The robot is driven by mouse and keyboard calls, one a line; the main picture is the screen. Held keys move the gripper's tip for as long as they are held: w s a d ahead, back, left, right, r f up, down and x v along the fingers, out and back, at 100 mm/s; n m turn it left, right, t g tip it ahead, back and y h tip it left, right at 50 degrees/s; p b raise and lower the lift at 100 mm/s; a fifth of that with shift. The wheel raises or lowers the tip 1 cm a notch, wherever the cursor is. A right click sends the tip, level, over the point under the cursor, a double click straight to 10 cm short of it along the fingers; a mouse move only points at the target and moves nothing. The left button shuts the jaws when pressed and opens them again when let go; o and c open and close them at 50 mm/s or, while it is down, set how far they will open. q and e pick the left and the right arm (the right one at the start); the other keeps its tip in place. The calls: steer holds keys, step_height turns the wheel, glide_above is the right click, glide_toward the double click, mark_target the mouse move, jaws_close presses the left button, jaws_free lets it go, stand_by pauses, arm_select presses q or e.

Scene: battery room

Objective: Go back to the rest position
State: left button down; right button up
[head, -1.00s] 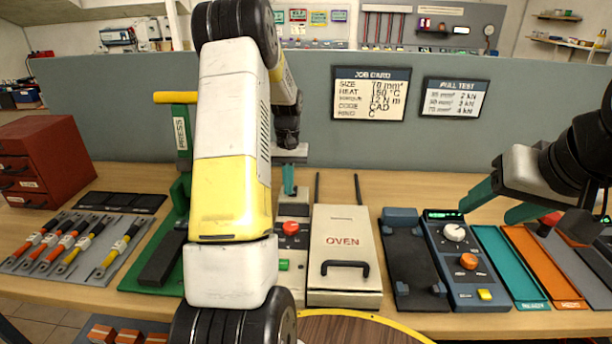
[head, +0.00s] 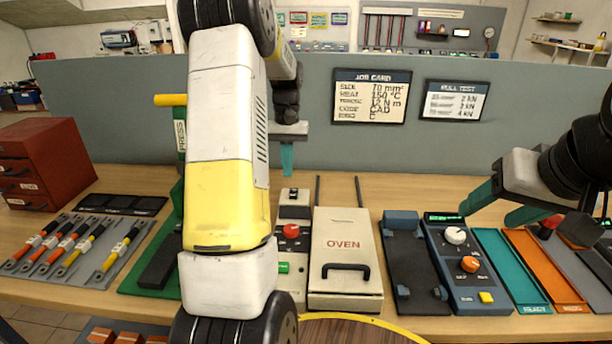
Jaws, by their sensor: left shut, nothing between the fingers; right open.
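My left gripper (head: 287,158) is shut and empty, with teal fingers pointing down. It hangs in front of the grey panel, above the back of the bench near the oven. My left arm, white and yellow, covers much of the left centre and hides part of the green press (head: 181,135). My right gripper (head: 502,208) is open and empty at the right. Its teal fingers point left, above the teal tray (head: 500,262) and the orange tray (head: 540,262).
A cream oven (head: 345,285) with a black handle stands mid-bench. A dark blue control unit (head: 462,262) is right of it. Several cables (head: 75,240) lie on a grey mat at left, near a red drawer cabinet (head: 43,160). A job card (head: 371,96) hangs on the grey panel (head: 230,330).

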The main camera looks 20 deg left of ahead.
arm_select(q)
steer(key=s+d+r+m+t, duration=0.1)
steer(key=s+d+r+t, duration=0.1)
steer(key=s+d+r, duration=0.35)
steer(key=s+d+r+m+t, duration=0.1)
steer(key=s+d+r+t, duration=0.15)
steer(key=s+r, duration=0.5)
steer(key=s+d+t+h, duration=0.1)
steer(key=s+d, duration=0.2)
steer(key=s, duration=0.2)
steer(key=s+d+m+t, duration=0.1)
steer(key=s+d+t, duration=0.1)
steer(key=s, duration=0.4)
steer(key=shift+s+d+r+m+h, duration=0.3)
steer(key=shift+d+h, duration=0.1)
steer(key=shift+d, duration=0.45)
steer(key=shift+t, duration=0.25)
